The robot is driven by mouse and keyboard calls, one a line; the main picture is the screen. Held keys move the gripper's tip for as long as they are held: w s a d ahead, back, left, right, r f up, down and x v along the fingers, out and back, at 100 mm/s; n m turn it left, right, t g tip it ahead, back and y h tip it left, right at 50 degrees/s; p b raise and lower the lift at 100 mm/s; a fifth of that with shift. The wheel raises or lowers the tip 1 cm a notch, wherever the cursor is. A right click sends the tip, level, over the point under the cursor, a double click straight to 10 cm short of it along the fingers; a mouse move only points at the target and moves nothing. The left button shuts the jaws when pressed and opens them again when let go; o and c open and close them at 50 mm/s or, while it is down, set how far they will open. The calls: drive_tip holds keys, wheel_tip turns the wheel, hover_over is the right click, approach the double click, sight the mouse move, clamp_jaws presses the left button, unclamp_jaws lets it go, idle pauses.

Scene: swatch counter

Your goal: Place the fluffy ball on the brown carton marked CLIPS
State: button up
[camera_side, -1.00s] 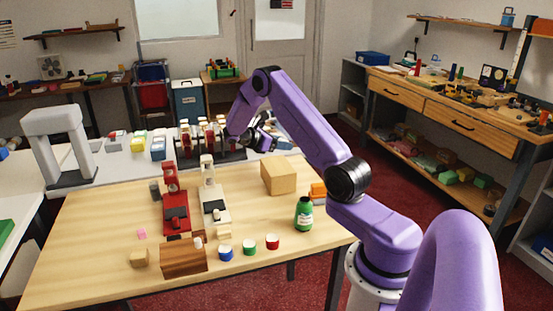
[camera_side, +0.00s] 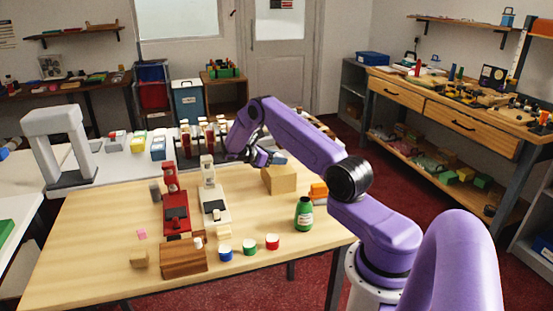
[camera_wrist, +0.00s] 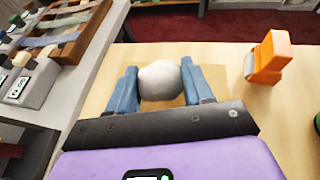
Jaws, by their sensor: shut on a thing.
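The fluffy ball (camera_wrist: 160,80) is whitish and round. In the wrist view it sits between the two blue fingers of my gripper (camera_wrist: 161,85), which is shut on it. The brown carton (camera_side: 280,182) is a light-brown box at the back right of the wooden table. In the wrist view the carton's top (camera_wrist: 218,76) shows beneath and around the ball. In the side view my gripper (camera_side: 265,158) is just above the carton's back left edge. The ball cannot be made out there, and no CLIPS lettering is readable.
An orange object (camera_wrist: 267,58) stands to the carton's right, and a green bottle (camera_side: 304,214) stands in front. A white device (camera_side: 213,197) and a red device (camera_side: 175,205) stand to the left. Bare tabletop lies between the white device and the carton.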

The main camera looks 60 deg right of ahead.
drive_tip(key=shift+f, duration=0.1)
drive_tip(key=o, duration=1)
